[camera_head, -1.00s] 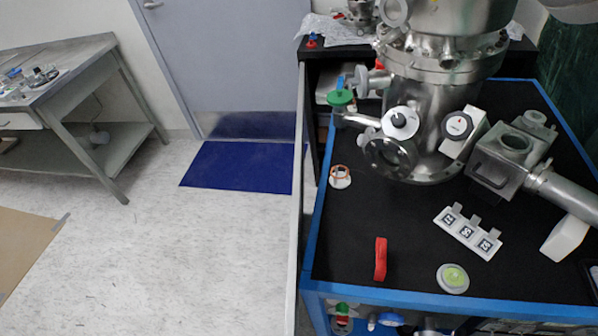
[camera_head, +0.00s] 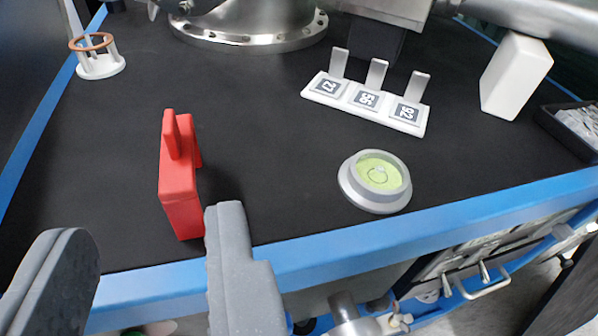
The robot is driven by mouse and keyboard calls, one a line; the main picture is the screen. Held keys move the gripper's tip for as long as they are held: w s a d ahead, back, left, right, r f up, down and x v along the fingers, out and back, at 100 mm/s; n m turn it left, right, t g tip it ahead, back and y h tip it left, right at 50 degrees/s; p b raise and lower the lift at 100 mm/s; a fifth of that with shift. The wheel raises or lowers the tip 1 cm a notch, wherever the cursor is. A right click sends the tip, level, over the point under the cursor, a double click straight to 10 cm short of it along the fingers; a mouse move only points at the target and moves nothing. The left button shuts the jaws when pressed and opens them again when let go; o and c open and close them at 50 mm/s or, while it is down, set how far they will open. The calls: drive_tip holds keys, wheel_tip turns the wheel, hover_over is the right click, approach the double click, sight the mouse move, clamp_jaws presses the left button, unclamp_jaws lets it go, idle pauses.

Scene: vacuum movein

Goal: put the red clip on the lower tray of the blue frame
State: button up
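The red clip (camera_head: 178,180) stands upright on the black top of the blue frame (camera_head: 330,247), near its front edge. My gripper (camera_head: 150,240) is open and empty, in front of the clip. Its right finger is close to the clip's lower right side in the picture; I cannot tell whether they touch. The left finger is well to the left of the clip. The lower tray is mostly hidden below the blue front rail; part of the space under the rail, with metal parts, shows at lower right.
A round green level (camera_head: 377,178) sits right of the clip. Behind it are a white strip with numbered tags (camera_head: 365,100), a white block (camera_head: 515,75) and a steel vessel (camera_head: 250,22). A white holder with a copper ring (camera_head: 98,62) stands at far left. The black top around the clip is bare.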

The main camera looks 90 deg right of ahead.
sight(172, 118)
drive_tip(key=b+x, duration=0.3)
drive_tip(key=x, duration=1)
drive_tip(key=shift+w+d+f, duration=0.15)
drive_tip(key=shift+w+d, duration=0.1)
drive_tip(key=shift+w, duration=0.1)
clamp_jaws()
